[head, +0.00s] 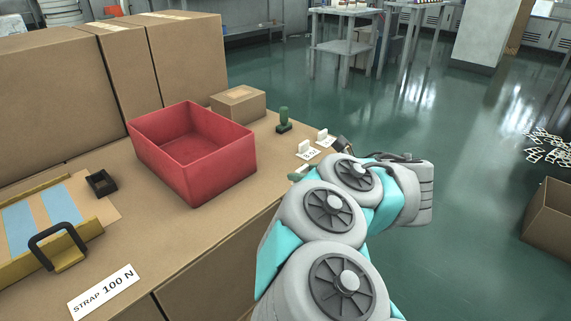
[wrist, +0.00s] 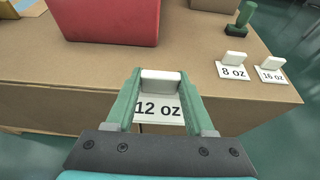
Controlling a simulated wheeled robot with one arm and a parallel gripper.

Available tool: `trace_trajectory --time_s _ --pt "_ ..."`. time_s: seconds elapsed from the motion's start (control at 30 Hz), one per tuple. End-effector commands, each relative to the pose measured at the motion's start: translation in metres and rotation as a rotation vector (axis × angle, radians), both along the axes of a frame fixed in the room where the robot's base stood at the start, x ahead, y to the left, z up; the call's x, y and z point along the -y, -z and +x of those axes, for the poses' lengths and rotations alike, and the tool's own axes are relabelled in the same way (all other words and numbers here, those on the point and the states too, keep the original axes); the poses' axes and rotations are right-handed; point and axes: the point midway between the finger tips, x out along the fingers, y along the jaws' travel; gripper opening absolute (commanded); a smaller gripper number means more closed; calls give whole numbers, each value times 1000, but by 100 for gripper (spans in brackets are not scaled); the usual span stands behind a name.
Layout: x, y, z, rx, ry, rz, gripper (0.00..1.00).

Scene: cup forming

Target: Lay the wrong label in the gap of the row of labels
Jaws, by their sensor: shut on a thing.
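My gripper (wrist: 160,88) is shut on the white grip block of a label reading "12 oz" (wrist: 158,108). The label hangs level between the green fingers, over the front edge of the cardboard-topped table (wrist: 60,65). Its height above the table is hard to tell. A label reading "8 oz" (wrist: 233,72) and one reading "16 oz" (wrist: 271,75) lie side by side near the table's right end, right of and beyond my gripper. They also show in the head view, the near one (head: 304,150) and the far one (head: 325,138). There my arm mostly hides the gripper.
A red bin (head: 195,165) stands left of the labels, with a small carton (head: 238,103) behind. A green-handled stamp (head: 284,119) stands behind the labels. A "STRAP 100 N" sign (head: 104,291) lies at the front left. Bare tabletop lies between bin and labels.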

Motion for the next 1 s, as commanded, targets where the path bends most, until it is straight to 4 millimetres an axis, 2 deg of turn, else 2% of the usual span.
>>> trace_trajectory --time_s 0.3,0.6,0.87,1.0 --pt "-30 5 61 0 -3 5 2" --pt "-52 10 108 1 0 5 2" --pt "-61 13 126 0 2 0 2" --pt "-61 27 127 -2 4 3 2"
